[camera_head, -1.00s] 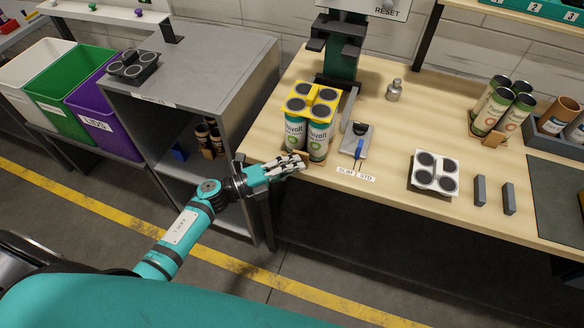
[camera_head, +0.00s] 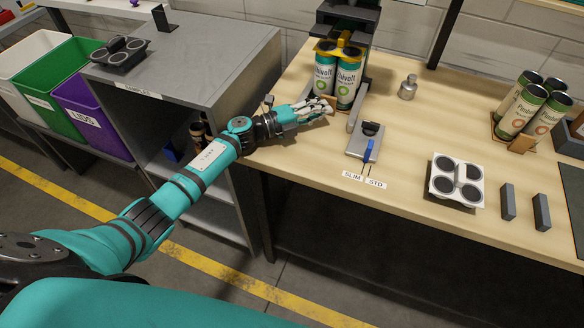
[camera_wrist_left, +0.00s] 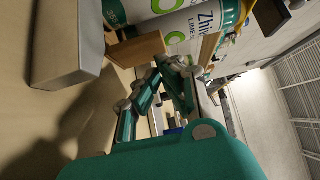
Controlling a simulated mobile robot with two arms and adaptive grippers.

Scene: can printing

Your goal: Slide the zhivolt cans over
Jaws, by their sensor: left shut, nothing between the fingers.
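The Zhivolt cans (camera_head: 347,80) stand upright in a group, white and teal with green logos, under a yellow top piece (camera_head: 326,47). A can label also fills the top of the left wrist view (camera_wrist_left: 208,20). A wooden piece (camera_wrist_left: 140,48) sits at the foot of the cans. My left gripper (camera_head: 328,106) is shut and empty, with its fingertips at that wooden piece, at the near side of the cans. In the left wrist view, its fingers (camera_wrist_left: 168,66) appear to touch the wood.
A grey device with a blue lever (camera_head: 366,143) is right of the cans, behind SLIM and STD labels (camera_head: 364,179). A metal weight (camera_head: 408,87), white can holder (camera_head: 456,181), two grey blocks (camera_head: 508,202) and Pinball-like labelled cans (camera_head: 522,112) stand farther right. A grey cabinet (camera_head: 215,50) stands left.

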